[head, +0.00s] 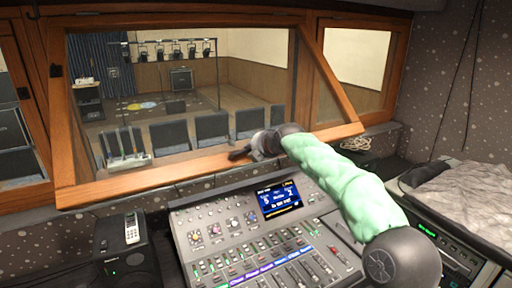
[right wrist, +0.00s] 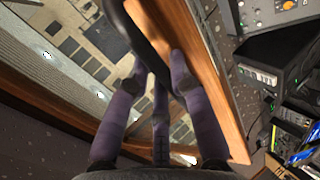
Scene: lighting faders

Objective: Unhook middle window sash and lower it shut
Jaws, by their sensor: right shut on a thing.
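The middle window sash (head: 190,174) is a wooden frame that stands tilted, its bottom rail swung out from the wall toward me over the mixing desk. My right gripper (head: 246,153) is at the middle of that bottom rail. In the right wrist view, my right gripper (right wrist: 158,80) has its purple fingers closed around a dark curved handle (right wrist: 148,38) beside the wooden rail (right wrist: 188,35). A small dark fitting (head: 55,71) shows on the left side of the frame. I cannot make out a hook. My left gripper is not in view.
The mixing desk (head: 215,222) with a lit screen (head: 279,199) lies below the sash. A black box (head: 127,250) with a white remote (head: 132,228) stands at left. A coiled cable (head: 356,144) lies on the sill at right. Fixed wooden window frames flank the sash.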

